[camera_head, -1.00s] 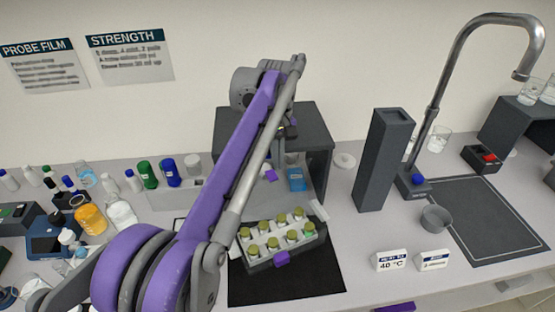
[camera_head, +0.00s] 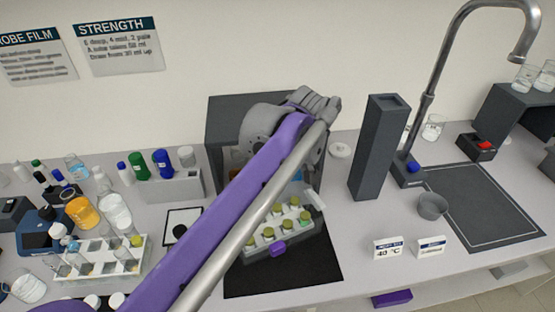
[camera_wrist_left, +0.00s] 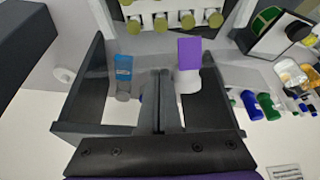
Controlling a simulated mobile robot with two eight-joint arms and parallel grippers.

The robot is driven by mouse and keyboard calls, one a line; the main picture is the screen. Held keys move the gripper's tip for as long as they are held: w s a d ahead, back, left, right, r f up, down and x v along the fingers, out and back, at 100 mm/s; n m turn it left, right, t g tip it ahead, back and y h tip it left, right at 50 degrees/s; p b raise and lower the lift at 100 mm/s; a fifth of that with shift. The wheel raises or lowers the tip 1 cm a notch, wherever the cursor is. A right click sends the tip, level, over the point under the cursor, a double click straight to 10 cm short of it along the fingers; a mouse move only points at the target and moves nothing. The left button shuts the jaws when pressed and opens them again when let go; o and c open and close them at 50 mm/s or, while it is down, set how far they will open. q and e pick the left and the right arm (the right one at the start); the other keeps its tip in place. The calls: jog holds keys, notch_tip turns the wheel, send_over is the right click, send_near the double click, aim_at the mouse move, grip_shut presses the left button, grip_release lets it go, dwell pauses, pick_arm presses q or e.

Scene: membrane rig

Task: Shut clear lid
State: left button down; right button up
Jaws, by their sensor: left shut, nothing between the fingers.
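I cannot clearly make out the clear lid. A purple tab (camera_wrist_left: 189,54) stands beyond my fingers, near the tray, and may belong to it. My left gripper (camera_wrist_left: 160,75) is shut and empty, between a blue-labelled item (camera_wrist_left: 123,68) and that tab, apparently touching neither. In the head view my left arm hides the gripper. My right gripper is not in view.
A dark open-fronted housing (camera_head: 222,112) stands behind the tray; its wall (camera_wrist_left: 88,85) flanks my gripper. A tall dark column (camera_head: 378,147) and steel tap (camera_head: 438,75) stand to the right. A tube rack (camera_head: 130,265) and bottles crowd the left. The black mat (camera_head: 290,282) front is bare.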

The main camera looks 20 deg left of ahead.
pick_arm(q)
jog(key=s+d+f+t+y+b, duration=0.1)
jog(key=d+f+t+y+b, duration=0.1)
jog(key=f, duration=0.1)
jog(key=s+d+f+t+y+b, duration=0.2)
jog(key=f, duration=0.1)
jog(key=s+d+f+t+y+b, duration=0.2)
jog(key=f+y, duration=0.1)
jog(key=f, duration=0.1)
jog(key=shift+s+f, duration=0.1)
jog(key=shift+s+d+f+b, duration=0.15)
jog(key=shift+f+b, duration=0.25)
jog(key=shift+f, duration=0.2)
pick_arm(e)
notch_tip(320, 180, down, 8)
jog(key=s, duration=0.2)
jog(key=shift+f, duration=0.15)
pick_arm(q)
jog(key=shift+f, duration=0.1)
